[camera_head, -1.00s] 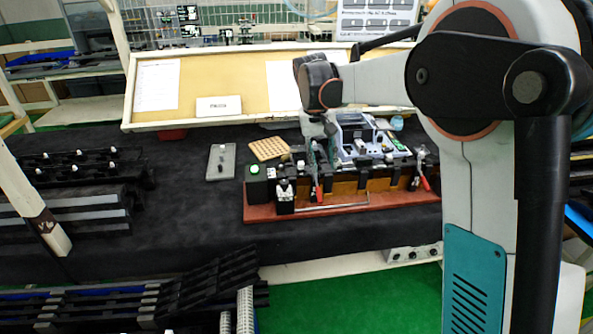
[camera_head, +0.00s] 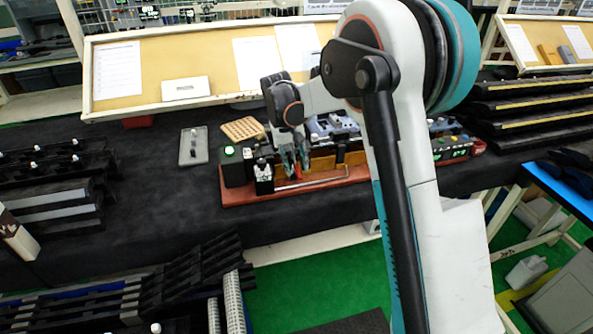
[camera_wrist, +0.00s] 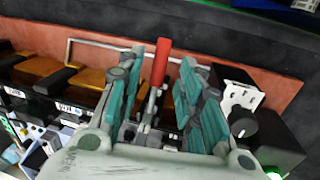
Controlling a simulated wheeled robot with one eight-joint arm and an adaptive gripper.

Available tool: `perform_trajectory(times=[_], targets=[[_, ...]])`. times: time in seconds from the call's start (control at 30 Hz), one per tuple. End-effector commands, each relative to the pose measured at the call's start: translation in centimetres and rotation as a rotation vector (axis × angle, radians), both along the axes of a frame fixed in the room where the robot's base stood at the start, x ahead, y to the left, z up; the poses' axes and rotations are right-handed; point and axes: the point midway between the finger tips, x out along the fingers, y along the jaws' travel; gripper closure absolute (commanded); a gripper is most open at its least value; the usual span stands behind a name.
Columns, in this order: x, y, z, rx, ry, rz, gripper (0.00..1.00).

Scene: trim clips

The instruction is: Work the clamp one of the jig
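The jig sits on a red-brown base (camera_head: 240,197) on the dark table, with orange-brown blocks and black brackets along its front. A toggle clamp with a red handle (camera_wrist: 160,62) stands near the jig's left end; the handle also shows just below my gripper in the head view (camera_head: 298,173). My gripper (camera_wrist: 162,75) is open, with its teal fingers on either side of the clamp's lever and red handle. Gaps show between the fingers and the handle. In the head view, my gripper (camera_head: 293,160) points down over the jig.
A metal rod (camera_head: 315,183) runs along the front.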

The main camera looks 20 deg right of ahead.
Motion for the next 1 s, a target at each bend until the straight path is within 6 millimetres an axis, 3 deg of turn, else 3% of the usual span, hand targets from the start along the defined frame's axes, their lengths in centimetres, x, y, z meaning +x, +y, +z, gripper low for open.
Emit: perform_trajectory(times=[0.2, 0.53, 0.7, 1.0], targets=[[0.0, -0.4, -2.0, 0.000, 0.000, -0.001, 0.66], [0.0, -0.4, -2.2, 0.000, 0.000, 0.000, 0.66], [0.0, -0.4, -2.2, 0.000, 0.000, 0.000, 1.00], [0.0, -0.4, -2.0, 0.000, 0.031, -0.001, 1.00]])
